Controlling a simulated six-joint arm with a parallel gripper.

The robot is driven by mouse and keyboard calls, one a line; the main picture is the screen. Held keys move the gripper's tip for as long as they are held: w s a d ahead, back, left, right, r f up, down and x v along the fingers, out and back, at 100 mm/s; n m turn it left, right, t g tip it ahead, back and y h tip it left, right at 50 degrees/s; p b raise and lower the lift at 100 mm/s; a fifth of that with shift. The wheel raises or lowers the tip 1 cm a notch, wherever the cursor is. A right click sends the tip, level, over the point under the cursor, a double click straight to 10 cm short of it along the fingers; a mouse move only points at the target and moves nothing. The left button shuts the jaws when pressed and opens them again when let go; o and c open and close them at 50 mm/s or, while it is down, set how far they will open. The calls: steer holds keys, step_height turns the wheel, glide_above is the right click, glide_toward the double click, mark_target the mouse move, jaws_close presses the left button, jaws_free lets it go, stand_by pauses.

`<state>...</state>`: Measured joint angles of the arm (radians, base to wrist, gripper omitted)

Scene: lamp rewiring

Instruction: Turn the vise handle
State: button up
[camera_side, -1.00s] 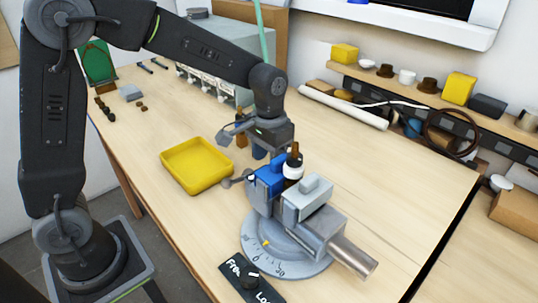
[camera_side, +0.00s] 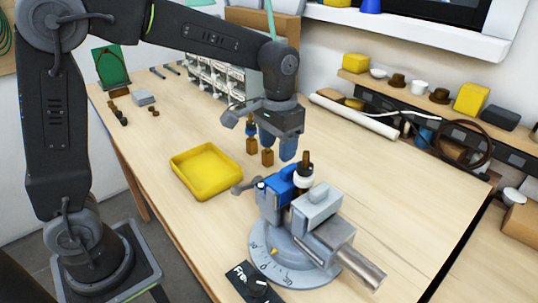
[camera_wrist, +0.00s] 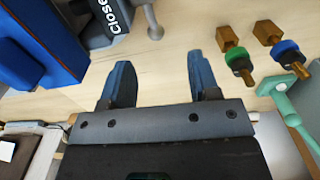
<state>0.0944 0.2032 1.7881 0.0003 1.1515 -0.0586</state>
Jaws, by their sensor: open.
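The vise (camera_side: 325,235) stands on a round dial base, with a blue jaw block (camera_side: 272,200) and a grey jaw. A lamp part (camera_side: 303,178) with a white collar and brown top sits upright at the jaws. A grey lever with a rounded end, seemingly the vise handle (camera_side: 243,187), sticks out to the left; a grey rod, seemingly the same handle, shows at the top of the wrist view (camera_wrist: 153,22), beside a "Closed" label. My gripper (camera_side: 278,146) is open and empty above and behind the vise, apart from the handle. Its blue fingers (camera_wrist: 158,75) point down.
Two brown-based parts (camera_wrist: 268,32) with green and blue rings stand near my gripper. A yellow tray (camera_side: 205,172) lies left of the vise. A white tube (camera_side: 348,112) lies at the back. The table right of the vise is clear.

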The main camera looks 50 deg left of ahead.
mark_target(236, 189)
steer(key=s+r+m, duration=0.7)
steer(key=s+r, duration=0.1)
steer(key=s, duration=0.3)
step_height(236, 189, down, 14)
steer(key=shift+d+r, duration=0.1)
steer(key=shift+d, duration=0.05)
steer(key=shift+c, duration=0.3)
jaws_close()
